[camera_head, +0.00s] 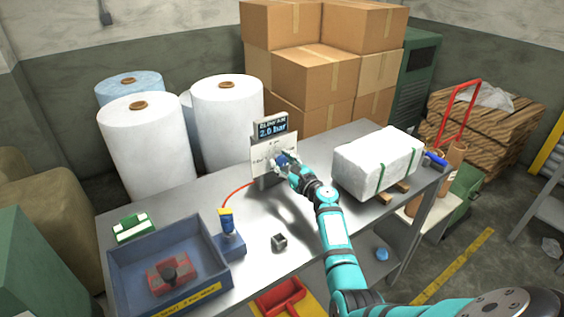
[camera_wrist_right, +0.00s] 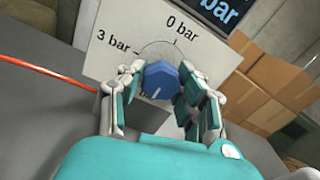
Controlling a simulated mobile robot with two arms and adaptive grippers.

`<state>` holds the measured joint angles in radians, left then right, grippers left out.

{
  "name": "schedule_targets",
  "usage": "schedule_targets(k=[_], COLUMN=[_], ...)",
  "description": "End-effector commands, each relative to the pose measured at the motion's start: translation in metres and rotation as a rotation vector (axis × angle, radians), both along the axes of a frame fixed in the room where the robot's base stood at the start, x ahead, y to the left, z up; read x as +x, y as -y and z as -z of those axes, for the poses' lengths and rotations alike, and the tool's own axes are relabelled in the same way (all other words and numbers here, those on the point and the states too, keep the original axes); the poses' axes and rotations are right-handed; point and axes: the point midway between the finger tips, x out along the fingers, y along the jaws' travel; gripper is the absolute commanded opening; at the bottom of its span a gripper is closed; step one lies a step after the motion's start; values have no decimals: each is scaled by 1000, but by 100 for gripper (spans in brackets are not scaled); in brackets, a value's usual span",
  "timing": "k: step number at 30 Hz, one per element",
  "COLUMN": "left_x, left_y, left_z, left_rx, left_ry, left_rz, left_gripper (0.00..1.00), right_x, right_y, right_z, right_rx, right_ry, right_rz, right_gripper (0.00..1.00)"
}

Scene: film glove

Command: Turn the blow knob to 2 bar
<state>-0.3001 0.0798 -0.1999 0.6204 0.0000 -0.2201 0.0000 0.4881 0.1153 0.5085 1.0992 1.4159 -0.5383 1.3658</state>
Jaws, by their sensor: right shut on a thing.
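The blow knob is a blue faceted knob (camera_wrist_right: 160,80) on a pale dial panel (camera_head: 262,158) at the back of the metal table. The display (camera_head: 271,128) above it reads 2.0 bar in the head view. My right gripper (camera_head: 283,161) is at the panel and shut on the knob; its fingers (camera_wrist_right: 157,98) flank the knob in the wrist view. A white mark on the knob points down and slightly left, toward a label partly hidden below. The 0 bar and 3 bar labels are readable. My left gripper is not in view.
A strapped white block (camera_head: 375,162) stands right of my right arm. A blue tray (camera_head: 128,255) with a red object, a yellow-topped blue device (camera_head: 229,240) and a small metal cube (camera_head: 279,242) are on the left. A red hose (camera_head: 232,192) runs to the panel.

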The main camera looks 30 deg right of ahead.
Motion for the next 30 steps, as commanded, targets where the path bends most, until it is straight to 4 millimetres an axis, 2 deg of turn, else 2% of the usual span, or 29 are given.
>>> schedule_targets(k=[4,5,10,20,25,30], left_x=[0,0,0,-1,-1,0], left_y=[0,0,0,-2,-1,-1], left_z=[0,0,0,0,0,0], left_rx=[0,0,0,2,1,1], left_ry=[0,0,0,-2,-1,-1], left_rz=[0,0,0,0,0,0], left_gripper=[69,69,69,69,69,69], right_x=[-1,-1,-1,-4,-25,-62], right_y=[-1,-1,-1,0,1,2], right_z=[5,5,3,2,3,3], right_rx=[1,1,0,-2,-4,-4], right_ry=[-8,-8,-4,-2,-4,-5], right_rz=[-1,-1,-1,-1,1,0], right_gripper=[2,38,59,59,59,59])
